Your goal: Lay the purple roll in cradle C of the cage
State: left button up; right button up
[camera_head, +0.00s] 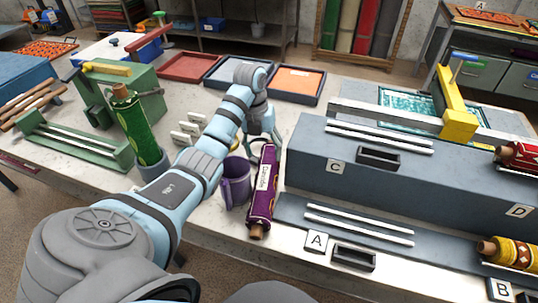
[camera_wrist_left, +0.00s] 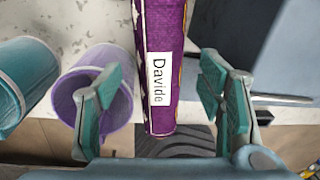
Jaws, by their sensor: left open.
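The purple roll (camera_head: 264,190) carries a white name label and seems to lie on the table beside a purple cup (camera_head: 236,183), its brown core end towards the table's front edge. My left gripper (camera_head: 263,140) is open at the roll's far end. Cradle C, marked by plate C (camera_head: 335,166), has two white rails (camera_head: 380,134) on the grey upper step and looks empty. My right gripper is not in view.
Cradle A's rails (camera_head: 358,225) on the lower step are empty. A red roll (camera_head: 520,156) and a yellow roll (camera_head: 508,252) lie at the right. A green roll (camera_head: 135,125) stands in a teal cup (camera_head: 153,165). A yellow post (camera_head: 455,105) with a grey beam stands behind the step.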

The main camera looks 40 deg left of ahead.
aim_at(263, 168)
pick_arm(q)
jog(key=f+b, duration=0.2)
jog(key=f, duration=0.1)
jog(key=f+b, duration=0.1)
jog(key=f, duration=0.1)
jog(key=shift+s+d, duration=0.15)
jog(key=shift+s, duration=0.25)
jog(key=f+b, duration=0.1)
jog(key=w+f+b, duration=0.1)
jog(key=f, duration=0.1)
jog(key=f+b, duration=0.1)
jog(key=f, duration=0.1)
jog(key=shift+w+d+b, duration=0.15)
jog(key=shift+d+b, duration=0.15)
jog(key=shift+d, duration=0.1)
jog(key=shift+f, duration=0.2)
jog(key=shift+r, duration=0.2)
jog(key=shift+c, duration=0.2)
grip_shut()
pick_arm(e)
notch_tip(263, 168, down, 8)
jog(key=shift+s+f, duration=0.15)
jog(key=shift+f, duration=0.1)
